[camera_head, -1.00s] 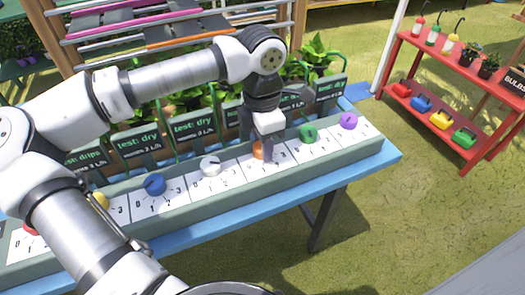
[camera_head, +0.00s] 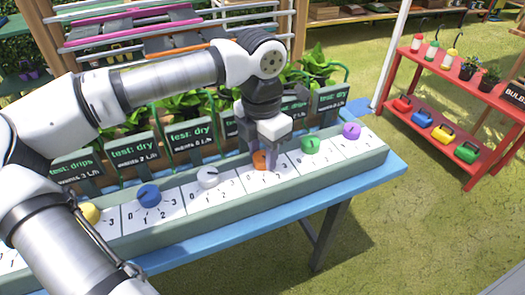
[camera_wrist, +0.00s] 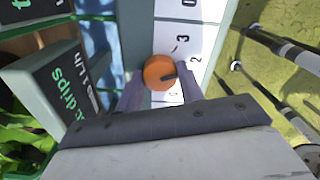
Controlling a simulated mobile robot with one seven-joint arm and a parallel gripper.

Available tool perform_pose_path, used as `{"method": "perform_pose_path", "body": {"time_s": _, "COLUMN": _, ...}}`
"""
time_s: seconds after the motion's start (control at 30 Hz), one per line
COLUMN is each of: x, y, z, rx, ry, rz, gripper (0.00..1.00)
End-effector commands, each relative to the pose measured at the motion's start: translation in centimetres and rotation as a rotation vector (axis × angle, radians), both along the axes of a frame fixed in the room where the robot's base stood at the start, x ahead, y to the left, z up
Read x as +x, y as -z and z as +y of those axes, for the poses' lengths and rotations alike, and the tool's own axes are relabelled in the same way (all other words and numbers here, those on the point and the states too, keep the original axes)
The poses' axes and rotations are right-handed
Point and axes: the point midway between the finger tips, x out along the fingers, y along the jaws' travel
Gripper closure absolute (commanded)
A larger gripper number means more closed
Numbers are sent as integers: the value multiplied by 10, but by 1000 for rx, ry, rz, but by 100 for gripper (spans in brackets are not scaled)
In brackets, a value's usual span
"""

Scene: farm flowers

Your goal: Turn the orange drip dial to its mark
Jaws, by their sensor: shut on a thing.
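The orange dial (camera_head: 259,159) sits on the white numbered panel of the long dial bench, below my gripper in the head view. My gripper (camera_wrist: 160,88) is shut on the dial, one finger on each side. The fingers hide part of the scale below the dial. A dark sign (camera_wrist: 68,88) left of it in the wrist view reads "drips" and seems to say 1 L/h.
A green dial (camera_head: 310,146) and a purple dial (camera_head: 351,131) are to the right. A white dial (camera_head: 208,177), a blue dial (camera_head: 149,196) and a yellow dial (camera_head: 89,213) are to the left. Signs and plants stand close behind. A red shelf (camera_head: 440,117) is farther right.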

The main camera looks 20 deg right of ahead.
Motion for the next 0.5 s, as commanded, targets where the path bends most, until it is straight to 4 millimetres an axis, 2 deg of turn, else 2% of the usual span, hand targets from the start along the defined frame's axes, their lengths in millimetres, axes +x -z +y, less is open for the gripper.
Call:
{"method": "perform_pose_path", "body": {"time_s": 0.1, "x": -1, "y": 0, "z": 0, "rx": -1, "ry": 2, "rz": 3, "gripper": 85}}
{"method": "perform_pose_path", "body": {"time_s": 0.13, "x": -1, "y": 0, "z": 0, "rx": -1, "ry": 2, "rz": 3, "gripper": 61}}
{"method": "perform_pose_path", "body": {"time_s": 0.3, "x": 0, "y": 0, "z": 0, "rx": -1, "ry": 2, "rz": 2, "gripper": 41}}
{"method": "perform_pose_path", "body": {"time_s": 0.5, "x": 0, "y": 0, "z": 0, "rx": 0, "ry": 1, "rz": 1, "gripper": 41}}
